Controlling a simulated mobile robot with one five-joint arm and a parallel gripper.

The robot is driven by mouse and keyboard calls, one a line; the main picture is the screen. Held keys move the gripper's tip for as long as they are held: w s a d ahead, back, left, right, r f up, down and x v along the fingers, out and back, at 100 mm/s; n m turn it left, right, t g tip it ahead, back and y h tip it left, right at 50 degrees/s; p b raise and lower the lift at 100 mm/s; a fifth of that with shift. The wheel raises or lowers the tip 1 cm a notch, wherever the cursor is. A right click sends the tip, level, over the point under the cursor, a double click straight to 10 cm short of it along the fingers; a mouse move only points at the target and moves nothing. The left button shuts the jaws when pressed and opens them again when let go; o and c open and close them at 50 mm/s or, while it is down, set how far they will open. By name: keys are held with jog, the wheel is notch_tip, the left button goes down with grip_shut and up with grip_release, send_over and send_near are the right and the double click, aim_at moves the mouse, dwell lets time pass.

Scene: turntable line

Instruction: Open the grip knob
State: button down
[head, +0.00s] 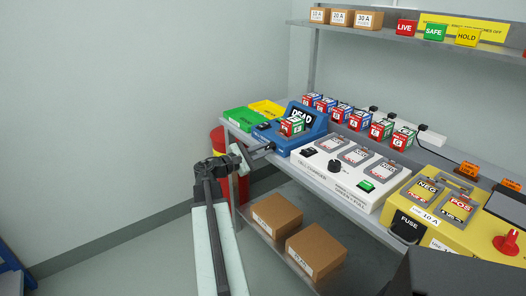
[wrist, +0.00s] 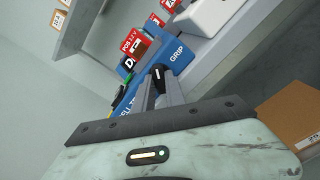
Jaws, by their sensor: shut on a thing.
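The grip knob (wrist: 158,73) is a small black knob with a white mark, on the front of the blue cell tester (wrist: 188,50) beside the word GRIP. My gripper (wrist: 160,88) is shut on the knob, with a finger on either side of it. In the head view my gripper (head: 264,149) reaches the left front of the blue tester (head: 309,134), and the knob is hidden there. A red, white and green cell (head: 292,126) sits on the tester, in front of a dark display reading DEAD. The cell also shows in the wrist view (wrist: 135,44).
A white charger (head: 312,163) stands right of the tester, and a yellow unit (head: 408,212) stands further right. Several cells line the back. Green (head: 239,120) and yellow trays lie left of the tester. Cardboard boxes (head: 277,214) sit on the lower shelf, near a red bin (head: 217,138).

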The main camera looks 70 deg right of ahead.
jog(key=n, duration=0.3)
jog(key=shift+w+d+r+n, duration=0.1)
jog(key=shift+d+n, duration=0.05)
jog(key=shift+n, duration=2.15)
jog(key=c, duration=1.6)
grip_release()
jog(key=shift+c, duration=0.2)
